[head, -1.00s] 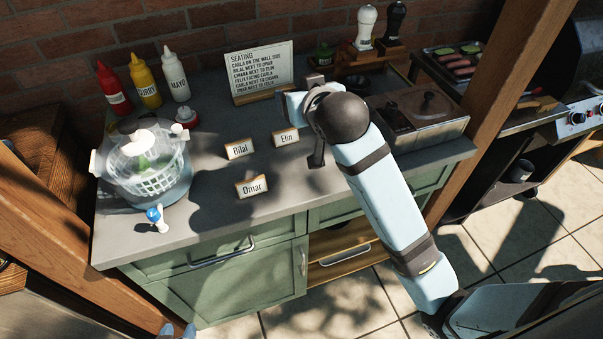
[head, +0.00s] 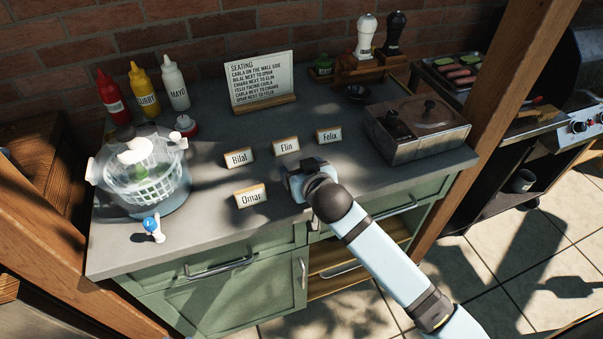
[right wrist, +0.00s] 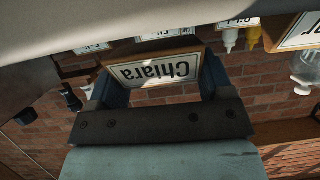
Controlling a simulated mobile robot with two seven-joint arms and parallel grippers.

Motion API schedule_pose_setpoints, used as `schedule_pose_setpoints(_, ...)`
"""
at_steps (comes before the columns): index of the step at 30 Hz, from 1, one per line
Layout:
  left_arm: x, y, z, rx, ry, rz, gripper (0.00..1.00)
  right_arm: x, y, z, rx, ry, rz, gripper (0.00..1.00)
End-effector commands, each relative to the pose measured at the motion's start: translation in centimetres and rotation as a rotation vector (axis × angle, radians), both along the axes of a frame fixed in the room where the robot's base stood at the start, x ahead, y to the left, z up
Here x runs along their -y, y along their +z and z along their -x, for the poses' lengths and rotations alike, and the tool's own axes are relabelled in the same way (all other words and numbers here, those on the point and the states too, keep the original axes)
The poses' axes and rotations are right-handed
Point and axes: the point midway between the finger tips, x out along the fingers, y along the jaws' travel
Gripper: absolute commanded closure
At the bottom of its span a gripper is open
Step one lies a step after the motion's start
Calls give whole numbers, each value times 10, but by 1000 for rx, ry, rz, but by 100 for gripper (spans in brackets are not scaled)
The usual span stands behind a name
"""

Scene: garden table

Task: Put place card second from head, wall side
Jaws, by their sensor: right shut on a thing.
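My right gripper (head: 303,180) is over the front of the grey counter, right of the Omar card. In the right wrist view it is shut on the Chiara place card (right wrist: 155,70), which appears upside down between the fingers. In the head view, the gripper and arm hide this card. The Bilal card (head: 239,157), Elin card (head: 286,145) and Felix card (head: 329,135) stand in a back row. The Omar card (head: 250,196) stands in front of Bilal. A seating sign (head: 262,78) stands by the wall. My left gripper is not in view.
A salad spinner (head: 140,172) and a small blue-and-white item (head: 153,228) are at the left. Sauce bottles (head: 145,92) stand behind.

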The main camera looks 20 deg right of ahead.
Motion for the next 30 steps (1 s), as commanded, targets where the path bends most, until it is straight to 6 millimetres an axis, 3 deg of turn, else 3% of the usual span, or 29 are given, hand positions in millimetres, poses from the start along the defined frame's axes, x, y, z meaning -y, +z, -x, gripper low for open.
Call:
schedule_pose_setpoints(4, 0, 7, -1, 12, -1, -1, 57, 0, -12, 0, 0, 0, 0, 53)
schedule_pose_setpoints(16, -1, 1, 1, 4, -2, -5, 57, 0, -18, 0, 0, 0, 0, 53)
schedule_pose_setpoints(17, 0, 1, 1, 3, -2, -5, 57, 0, -17, 0, 0, 1, 0, 19)
schedule_pose_setpoints(19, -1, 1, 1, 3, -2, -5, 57, 0, -17, 0, 0, 1, 0, 3)
schedule_pose_setpoints(30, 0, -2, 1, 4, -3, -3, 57, 0, -18, 0, 2, 1, -1, 1)
